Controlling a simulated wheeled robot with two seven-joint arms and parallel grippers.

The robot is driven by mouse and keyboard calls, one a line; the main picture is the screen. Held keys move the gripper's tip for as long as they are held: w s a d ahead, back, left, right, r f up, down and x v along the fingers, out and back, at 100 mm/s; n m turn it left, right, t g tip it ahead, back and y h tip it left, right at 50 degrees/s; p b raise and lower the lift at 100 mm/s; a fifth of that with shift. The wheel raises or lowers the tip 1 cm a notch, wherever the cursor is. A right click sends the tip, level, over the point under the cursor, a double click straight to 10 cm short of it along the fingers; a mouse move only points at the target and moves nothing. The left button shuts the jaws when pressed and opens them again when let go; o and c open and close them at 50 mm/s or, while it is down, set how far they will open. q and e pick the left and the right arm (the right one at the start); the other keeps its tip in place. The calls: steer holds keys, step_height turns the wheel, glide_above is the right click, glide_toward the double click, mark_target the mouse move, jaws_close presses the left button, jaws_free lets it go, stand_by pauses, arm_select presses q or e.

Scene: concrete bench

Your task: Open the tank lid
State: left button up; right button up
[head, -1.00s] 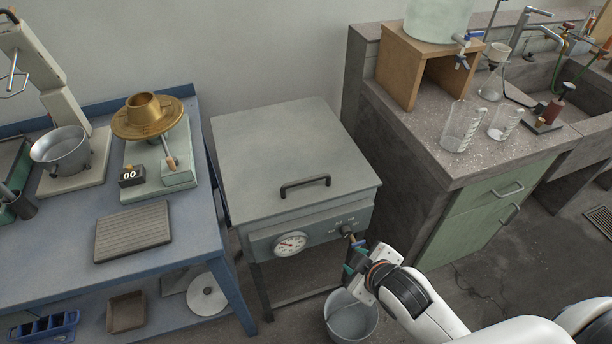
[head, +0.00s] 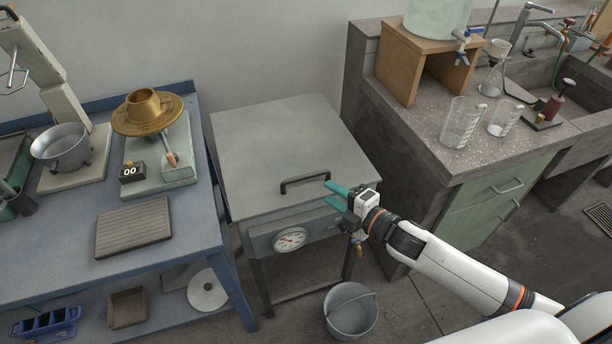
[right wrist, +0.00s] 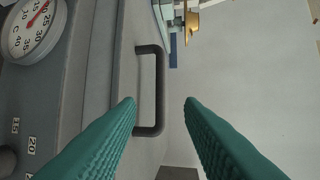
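The tank (head: 294,240) is a grey box on legs with a flat grey lid (head: 275,145), which lies shut. A dark bar handle (head: 304,181) stands near the lid's front edge. My right gripper (head: 328,194) is open just right of the handle, its teal fingers pointing left toward it. In the right wrist view the handle (right wrist: 158,90) shows ahead between the open fingers (right wrist: 160,103); the fingers appear apart from it. My left gripper is not in view.
A dial gauge (head: 290,239) is on the tank's front. A metal bucket (head: 351,311) stands on the floor below. A blue bench (head: 60,240) is at left, and a stone counter with glass beakers (head: 461,124) is at right. The wall is behind the tank.

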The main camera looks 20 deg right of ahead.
mark_target(308, 178)
steer(key=x, duration=1)
steer(key=shift+f, duration=0.1)
jaws_close()
